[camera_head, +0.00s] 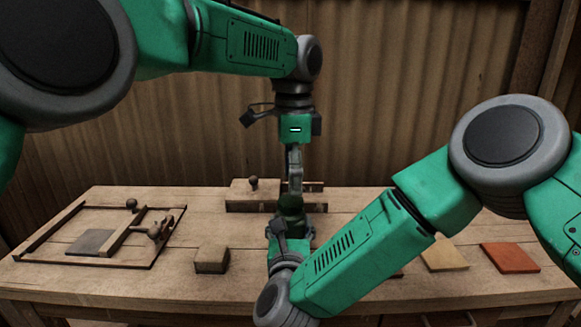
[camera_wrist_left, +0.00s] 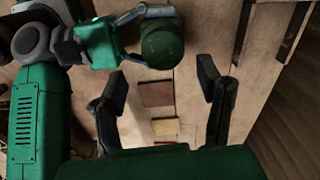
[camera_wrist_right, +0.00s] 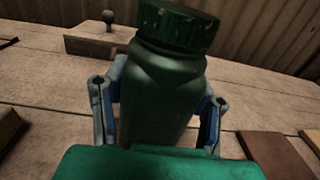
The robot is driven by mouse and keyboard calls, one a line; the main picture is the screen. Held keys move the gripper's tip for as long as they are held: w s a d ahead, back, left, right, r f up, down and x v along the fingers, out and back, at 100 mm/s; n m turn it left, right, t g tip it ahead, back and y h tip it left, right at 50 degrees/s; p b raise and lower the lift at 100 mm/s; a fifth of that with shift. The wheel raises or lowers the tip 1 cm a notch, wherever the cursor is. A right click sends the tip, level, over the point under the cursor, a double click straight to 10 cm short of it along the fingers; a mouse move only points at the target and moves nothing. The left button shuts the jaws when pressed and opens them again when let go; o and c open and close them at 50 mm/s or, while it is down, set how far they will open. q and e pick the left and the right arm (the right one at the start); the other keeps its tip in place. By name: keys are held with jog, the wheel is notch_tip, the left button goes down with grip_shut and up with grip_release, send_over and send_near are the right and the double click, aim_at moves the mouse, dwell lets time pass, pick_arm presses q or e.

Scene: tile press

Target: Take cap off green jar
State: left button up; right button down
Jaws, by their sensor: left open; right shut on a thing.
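The dark green jar (camera_wrist_right: 160,90) stands roughly upright, slightly tilted in the right wrist view, with its ribbed green cap (camera_wrist_right: 178,28) on top. My right gripper (camera_head: 288,232) is shut around the jar's body, one finger on each side. In the left wrist view the cap (camera_wrist_left: 162,47) is seen from above. My left gripper (camera_wrist_left: 162,88) is open and empty, its fingers pointing down. In the head view my left gripper (camera_head: 294,178) is above the jar (camera_head: 290,203), which is partly hidden by my arms.
A wooden press frame (camera_head: 150,265) with a grey tile (camera_head: 90,242) lies at the left. A small wooden block (camera_head: 211,260) stands nearer the middle. A knobbed wooden block (camera_head: 245,206) is at the back. Tan (camera_head: 443,254) and orange (camera_head: 510,257) tiles lie at the right.

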aim_at(290, 200)
pick_arm(q)
jog(key=m, duration=0.2)
jog(key=r+m, duration=0.1)
jog(key=m, duration=0.1)
jog(key=shift+m, duration=0.4)
jog(key=m, duration=0.1)
jog(key=r+m, duration=0.1)
jog(key=m, duration=0.3)
jog(key=shift+w+a+r, duration=0.2)
jog(key=shift+r, duration=0.1)
jog(key=shift+f, duration=0.55)
notch_tip(290, 200, down, 7)
jog(key=shift+r, duration=0.1)
jog(key=shift+c, duration=0.4)
